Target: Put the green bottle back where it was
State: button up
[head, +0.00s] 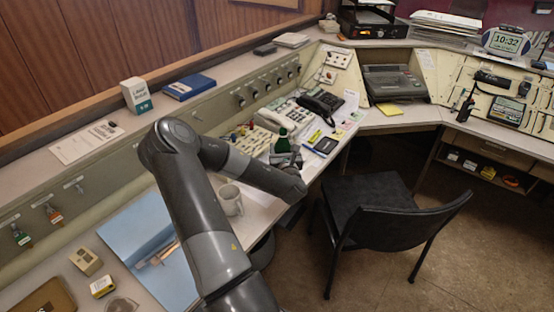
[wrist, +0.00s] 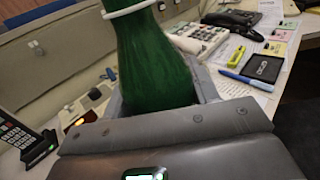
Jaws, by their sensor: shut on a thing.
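The green bottle (head: 282,143) is upright at my gripper (head: 286,158), over the desk by the telephones in the head view. In the wrist view the green bottle (wrist: 152,62) fills the upper middle, with a white ring around its narrower part. My gripper (wrist: 160,100) is shut on it, one finger on each side. The bottle's lower part is hidden behind the gripper body, so I cannot tell whether its base touches the desk.
A pale mug (head: 230,199) stands on the desk beside my forearm. Telephones (head: 320,102), papers and a yellow marker (wrist: 237,56) lie beyond the bottle. A black chair (head: 385,215) stands at the desk's front. A raised ledge with a blue book (head: 189,87) runs along the back.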

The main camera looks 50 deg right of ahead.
jog(key=shift+w+a+f, duration=0.1)
jog(key=shift+w+f, duration=0.6)
jog(key=shift+w, duration=0.3)
jog(key=shift+f, duration=1.95)
jog(key=shift+f, duration=0.1)
jog(key=o, duration=1.1)
jog(key=shift+s+a, duration=0.1)
jog(key=shift+a, duration=0.05)
jog(key=v, duration=1.1)
jog(key=shift+s+a, duration=0.25)
